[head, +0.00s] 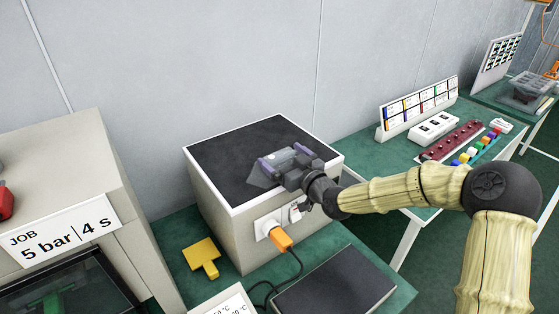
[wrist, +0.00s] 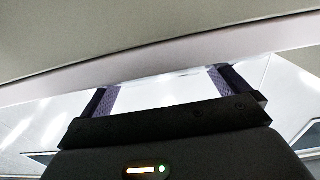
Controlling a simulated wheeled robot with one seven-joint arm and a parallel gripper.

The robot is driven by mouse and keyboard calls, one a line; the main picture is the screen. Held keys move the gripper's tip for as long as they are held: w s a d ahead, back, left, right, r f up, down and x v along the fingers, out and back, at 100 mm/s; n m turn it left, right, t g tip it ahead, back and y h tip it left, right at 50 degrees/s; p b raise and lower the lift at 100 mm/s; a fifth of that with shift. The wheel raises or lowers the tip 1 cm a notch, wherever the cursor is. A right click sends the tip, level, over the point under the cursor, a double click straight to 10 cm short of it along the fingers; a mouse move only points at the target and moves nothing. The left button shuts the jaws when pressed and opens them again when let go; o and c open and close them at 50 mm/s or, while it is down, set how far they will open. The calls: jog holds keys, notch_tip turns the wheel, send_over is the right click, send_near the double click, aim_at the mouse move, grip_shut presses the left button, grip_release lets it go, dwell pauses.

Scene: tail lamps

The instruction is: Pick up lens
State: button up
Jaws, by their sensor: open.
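A grey, see-through piece that looks like the lens (head: 260,180) is at the dark top of the beige box, in the head view. My gripper (head: 280,156) is over that top, with its purple-padded fingers spread on either side of a pale part of the piece. I cannot tell whether the fingers touch it. In the wrist view my gripper (wrist: 166,82) has its fingers wide apart, with a bright, pale surface between them. The edges of the lens are hard to make out there, and my gripper hides part of it in the head view.
The beige box (head: 222,212) has a white rim and an orange plug (head: 281,238) on its front. A yellow piece (head: 202,256) and a dark flat plate (head: 337,284) lie on the green bench. A press-like machine (head: 60,170) stands left. A wall is behind.

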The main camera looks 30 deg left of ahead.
aim_at(284, 163)
jog(key=c, duration=0.9)
notch_tip(284, 163, up, 10)
jog(key=shift+b, duration=0.75)
